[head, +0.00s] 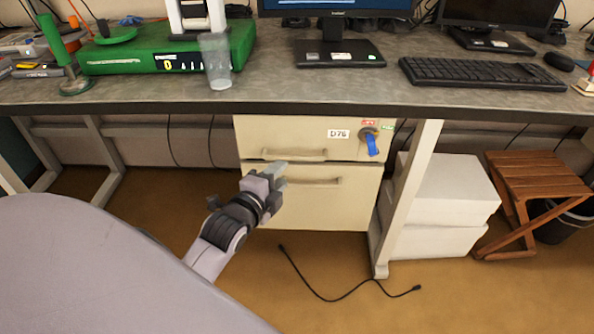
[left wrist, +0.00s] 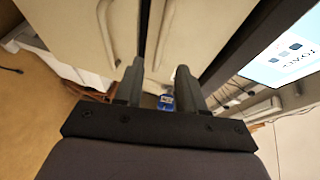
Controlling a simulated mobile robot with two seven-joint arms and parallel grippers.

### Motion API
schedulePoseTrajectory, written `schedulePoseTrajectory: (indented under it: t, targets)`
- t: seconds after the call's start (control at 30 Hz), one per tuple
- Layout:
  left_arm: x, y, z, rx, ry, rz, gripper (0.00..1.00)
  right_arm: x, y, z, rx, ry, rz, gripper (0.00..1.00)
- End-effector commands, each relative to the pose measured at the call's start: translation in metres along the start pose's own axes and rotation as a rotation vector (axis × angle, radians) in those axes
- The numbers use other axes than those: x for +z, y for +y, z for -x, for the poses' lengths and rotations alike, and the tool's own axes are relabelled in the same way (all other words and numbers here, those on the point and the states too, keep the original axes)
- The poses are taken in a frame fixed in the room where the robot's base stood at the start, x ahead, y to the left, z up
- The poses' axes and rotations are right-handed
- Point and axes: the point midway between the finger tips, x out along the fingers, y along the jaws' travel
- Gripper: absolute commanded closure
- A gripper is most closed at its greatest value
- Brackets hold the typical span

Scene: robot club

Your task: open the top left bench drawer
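A cream cabinet under the bench has a top drawer (head: 285,135) and a lower drawer (head: 320,208), both looking closed. The top drawer has a bar handle (head: 308,156), a label reading D76 and a lock with a blue key (head: 372,144). My left gripper (head: 277,172) is in front of the cabinet, just below the left end of the top handle. In the left wrist view, my left gripper (left wrist: 160,68) is open and empty, its two fingers apart. The top handle (left wrist: 165,35) lies ahead, in line with the gap between them; contact is not visible. My right gripper is not in view.
The bench top (head: 300,88) overhangs the drawers. A clear cup (head: 217,62) stands near its front edge. A bench leg (head: 408,195) and white boxes (head: 445,195) are right of the cabinet. A black cable (head: 335,298) lies on the floor; the floor in front is otherwise clear.

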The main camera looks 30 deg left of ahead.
Motion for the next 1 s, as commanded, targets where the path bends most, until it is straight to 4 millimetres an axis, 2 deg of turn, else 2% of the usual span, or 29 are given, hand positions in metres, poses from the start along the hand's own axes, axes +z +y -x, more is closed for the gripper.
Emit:
schedulePoseTrajectory:
  t: [0.17,0.6,0.8,1.0]
  targets:
    - [0.001,0.000,-0.009,-0.003,-0.002,-0.005,0.61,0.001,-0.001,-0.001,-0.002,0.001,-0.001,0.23]
    - [0.000,0.000,-0.061,-0.003,-0.001,-0.004,0.61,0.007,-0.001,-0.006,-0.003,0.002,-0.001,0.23]
    - [0.000,0.000,-0.071,-0.002,-0.001,-0.002,0.61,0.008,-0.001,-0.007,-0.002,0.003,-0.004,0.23]
    - [0.000,-0.001,-0.072,-0.002,-0.001,-0.003,0.61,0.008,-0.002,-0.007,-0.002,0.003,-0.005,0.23]
